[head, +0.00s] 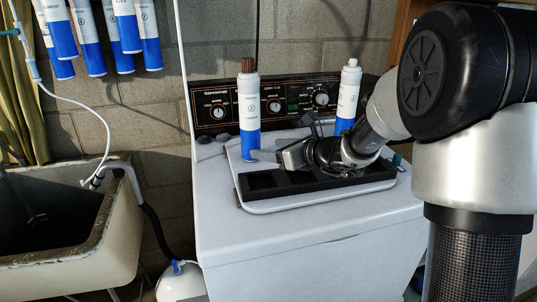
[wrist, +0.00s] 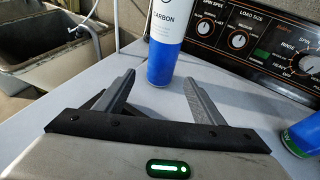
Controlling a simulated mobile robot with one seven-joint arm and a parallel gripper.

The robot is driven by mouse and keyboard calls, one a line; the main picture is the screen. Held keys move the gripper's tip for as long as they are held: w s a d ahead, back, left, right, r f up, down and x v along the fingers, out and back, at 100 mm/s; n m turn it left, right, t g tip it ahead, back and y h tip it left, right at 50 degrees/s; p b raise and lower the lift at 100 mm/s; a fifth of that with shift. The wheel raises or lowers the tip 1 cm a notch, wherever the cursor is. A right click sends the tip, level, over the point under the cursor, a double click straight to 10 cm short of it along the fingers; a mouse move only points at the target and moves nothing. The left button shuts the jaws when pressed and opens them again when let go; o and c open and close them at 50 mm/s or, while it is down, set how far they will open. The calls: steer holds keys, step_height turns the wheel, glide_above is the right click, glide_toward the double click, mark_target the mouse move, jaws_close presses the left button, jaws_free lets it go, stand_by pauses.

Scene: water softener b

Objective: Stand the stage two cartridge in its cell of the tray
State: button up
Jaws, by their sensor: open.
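A white and blue cartridge with a brown cap (head: 249,108) stands upright on the washer top, behind the left end of the black tray. Its label seems to carry a 2 in a circle in the head view; in the wrist view the cartridge (wrist: 165,45) reads "CARBON". My gripper (head: 258,155) reaches left, low over the tray, toward the cartridge's foot. In the wrist view its open fingers (wrist: 159,78) point at the blue foot, which shows between the tips; I cannot tell whether they touch. The tray (head: 240,192) shows empty dark cells at its left; my arm hides its right part.
A second white and blue cartridge with a white cap (head: 348,92) stands behind my wrist. The control panel (head: 215,112) rises behind both. Several cartridges (head: 87,35) hang on the wall at left. A sink (head: 70,230) is left of the washer. The washer's front top is clear.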

mark_target(257, 147)
steer(key=x, duration=0.8)
steer(key=shift+w, duration=0.1)
steer(key=shift+w+a+f, duration=0.1)
steer(key=shift+w+f, duration=0.05)
steer(key=shift+w, duration=0.1)
steer(key=shift+c, duration=0.7)
steer(key=c, duration=0.9)
steer(key=shift+r+p, duration=2.4)
steer(key=shift+r, duration=1.5)
